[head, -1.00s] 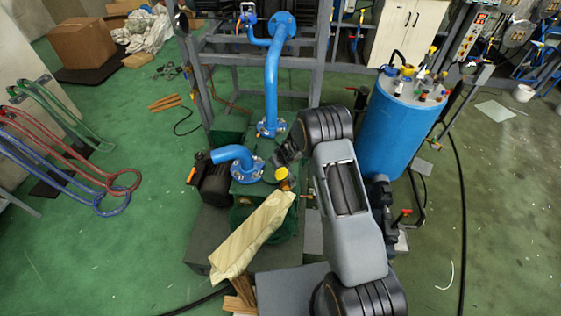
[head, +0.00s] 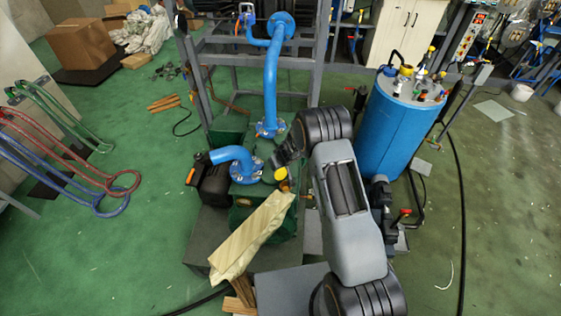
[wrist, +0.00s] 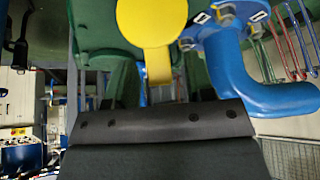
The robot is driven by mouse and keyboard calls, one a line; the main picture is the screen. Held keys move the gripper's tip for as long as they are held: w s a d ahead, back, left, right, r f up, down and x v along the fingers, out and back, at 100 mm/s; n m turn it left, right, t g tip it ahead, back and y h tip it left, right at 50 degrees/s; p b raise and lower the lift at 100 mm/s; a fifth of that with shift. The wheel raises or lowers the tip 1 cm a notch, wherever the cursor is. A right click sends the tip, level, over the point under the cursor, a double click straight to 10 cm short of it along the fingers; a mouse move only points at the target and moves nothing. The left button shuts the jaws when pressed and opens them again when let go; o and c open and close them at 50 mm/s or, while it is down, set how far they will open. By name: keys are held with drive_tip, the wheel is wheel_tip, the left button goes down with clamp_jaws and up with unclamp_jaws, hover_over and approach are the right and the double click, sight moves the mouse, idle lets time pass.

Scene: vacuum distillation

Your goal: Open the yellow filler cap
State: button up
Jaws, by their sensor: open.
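The yellow filler cap (head: 281,174) sits on top of the green pump (head: 246,187), to the right of the blue elbow pipe in the head view. In the wrist view the cap (wrist: 151,22) is a large yellow disc at the top, with a narrow yellow tab pointing down. My gripper (wrist: 160,72) is open. Its fingers stand on either side of the tab, and a gap shows around the tab. In the head view my gripper (head: 277,160) is just above the cap and partly hides what lies behind it. Whether a finger touches the cap cannot be told.
The blue elbow pipe (head: 237,160) is close beside the cap; it also shows at right in the wrist view (wrist: 245,85). A tall blue pipe (head: 270,90) rises behind. A blue tank (head: 395,130) stands right.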

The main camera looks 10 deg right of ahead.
drive_tip(key=v, duration=1.3)
drive_tip(key=shift+s+r, duration=0.15)
drive_tip(key=shift+r, duration=0.1)
drive_tip(key=shift+d, duration=0.1)
drive_tip(key=s+d+r+h+b, duration=0.1)
drive_tip(key=s+d+r+h, duration=0.65)
drive_tip(key=d, duration=0.25)
drive_tip(key=s+a+r+m+y+b, duration=0.1)
drive_tip(key=s+a+r+m+y, duration=0.1)
drive_tip(key=s, duration=0.7)
drive_tip(key=s+a+r+m+y+b, duration=0.2)
drive_tip(key=s+a+r+y, duration=0.1)
drive_tip(key=s+r, duration=0.4)
drive_tip(key=shift+s+a+r+g, duration=0.3)
drive_tip(key=shift+s+a, duration=0.3)
drive_tip(key=shift+s, duration=0.45)
